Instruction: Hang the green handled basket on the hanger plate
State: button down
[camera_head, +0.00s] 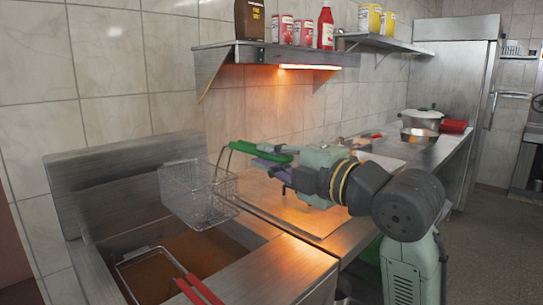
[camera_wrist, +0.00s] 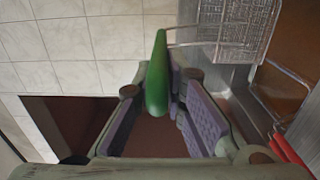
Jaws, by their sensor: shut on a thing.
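The green-handled wire basket (camera_head: 198,196) hangs in the air above the fryer, roughly level. Its green handle (camera_head: 248,148) points right toward my arm. My gripper (camera_head: 268,156) is shut on that handle. In the wrist view the green handle (camera_wrist: 157,75) lies between the purple-padded fingers of my gripper (camera_wrist: 160,88), and the basket mesh (camera_wrist: 232,28) shows at top right. An upright steel plate (camera_head: 115,175), which looks like the hanger plate, stands behind the fryer. The basket is in front of its right part; I cannot tell whether they touch. No hook is clearly visible.
A red-handled basket (camera_head: 193,289) sits in the fryer well of brown oil (camera_head: 215,248), below the held basket. A steel counter (camera_head: 300,215) lies to the right. A wall shelf (camera_head: 240,52) with a glowing lamp (camera_head: 308,67) and several containers is above.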

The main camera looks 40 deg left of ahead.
jog(key=shift+f+b, duration=0.5)
jog(key=shift+f, duration=0.15)
jog(key=c, duration=1.6)
grip_release()
jog(key=shift+a, duration=0.1)
jog(key=shift+o, duration=0.2)
jog(key=shift+f, duration=0.1)
jog(key=s+d, duration=0.1)
jog(key=d, duration=1.1)
jog(key=shift+s, duration=0.15)
jog(key=shift+f, duration=0.1)
